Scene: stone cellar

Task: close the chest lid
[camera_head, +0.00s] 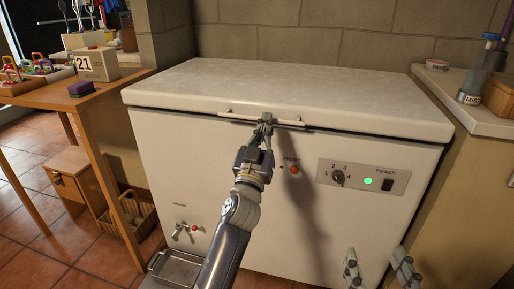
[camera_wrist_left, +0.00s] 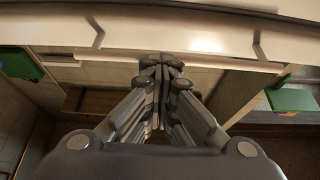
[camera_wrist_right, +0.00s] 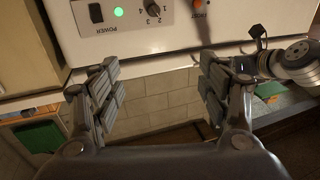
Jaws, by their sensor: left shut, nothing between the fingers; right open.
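The chest is a white chest freezer (camera_head: 215,165) against the block wall. Its pale lid (camera_head: 290,88) lies flat or nearly flat across the top, with a dark line under its front edge. I cannot tell whether a small gap is left. A bar handle (camera_head: 235,114) runs along the lid's front edge. My left gripper (camera_head: 265,121) is shut and empty at the handle's middle; contact is unclear. It also shows in the left wrist view (camera_wrist_left: 164,65), near the handle (camera_wrist_left: 190,53). My right gripper (camera_head: 378,268) is open and empty, low before the freezer's right front.
A control panel (camera_head: 362,178) with a green light sits on the freezer's front. A wooden table (camera_head: 60,95) with a box and toys stands left, a basket (camera_head: 132,215) below it. A counter (camera_head: 455,90) with jars is at right. The lid's top is clear.

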